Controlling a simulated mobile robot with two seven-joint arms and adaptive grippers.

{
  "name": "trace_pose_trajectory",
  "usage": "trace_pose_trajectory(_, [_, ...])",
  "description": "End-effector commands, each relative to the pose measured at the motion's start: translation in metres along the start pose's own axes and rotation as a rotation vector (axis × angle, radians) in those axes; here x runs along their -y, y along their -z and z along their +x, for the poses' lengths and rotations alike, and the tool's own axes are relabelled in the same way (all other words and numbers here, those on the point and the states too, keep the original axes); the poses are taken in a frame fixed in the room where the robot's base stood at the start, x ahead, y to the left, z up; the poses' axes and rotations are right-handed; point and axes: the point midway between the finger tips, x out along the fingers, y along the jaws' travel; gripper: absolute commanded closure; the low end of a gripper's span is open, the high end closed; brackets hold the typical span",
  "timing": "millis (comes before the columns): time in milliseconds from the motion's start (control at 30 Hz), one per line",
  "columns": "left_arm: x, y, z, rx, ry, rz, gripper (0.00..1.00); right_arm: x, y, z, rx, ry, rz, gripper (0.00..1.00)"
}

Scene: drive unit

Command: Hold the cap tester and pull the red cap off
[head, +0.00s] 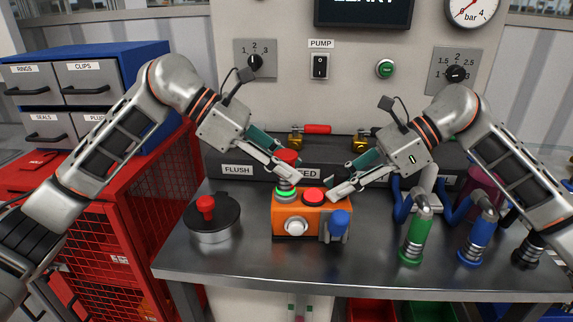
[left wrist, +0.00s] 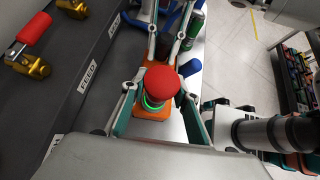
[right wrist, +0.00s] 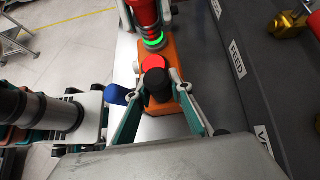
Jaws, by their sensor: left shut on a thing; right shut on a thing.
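The cap tester (head: 284,222) is an orange box on the steel table, with a lit green ring (head: 286,193) on its left top. The red cap (head: 287,157) stands upright above that ring; it also shows in the left wrist view (left wrist: 161,80). My right gripper (head: 334,192) is shut on the black post (right wrist: 157,84) on the tester's right top. A red button (head: 313,194) sits between the two. Whether the cap is still fully seated is unclear.
A dark round pot (head: 213,222) with a red knob stands left of the tester. Green (head: 413,240) and blue (head: 477,240) hose fittings stand to the right. The dark FLUSH and FEED block (head: 250,185) runs behind.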

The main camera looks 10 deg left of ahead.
Motion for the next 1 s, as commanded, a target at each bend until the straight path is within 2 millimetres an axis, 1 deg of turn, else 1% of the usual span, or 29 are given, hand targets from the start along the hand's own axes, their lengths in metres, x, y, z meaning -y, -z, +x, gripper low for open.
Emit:
trace_pose_trajectory(33, [0.0, -0.005, -0.004, 0.006, -0.004, 0.006, 0.98, 0.0, 0.001, 0.001, -0.003, 0.0, 0.001, 1.0])
trace_pose_trajectory(100, [0.0, -0.006, -0.005, 0.007, -0.004, 0.007, 0.98, 0.0, 0.001, 0.001, -0.003, 0.0, 0.001, 1.0])
trace_pose_trajectory(467, [0.0, -0.008, -0.006, 0.004, -0.003, 0.004, 0.98, 0.0, 0.001, 0.001, -0.003, -0.001, 0.001, 1.0])
trace_pose_trajectory(1000, [0.0, -0.026, -0.021, 0.004, -0.003, 0.003, 0.98, -0.001, 0.001, 0.001, -0.003, -0.002, 0.002, 1.0])
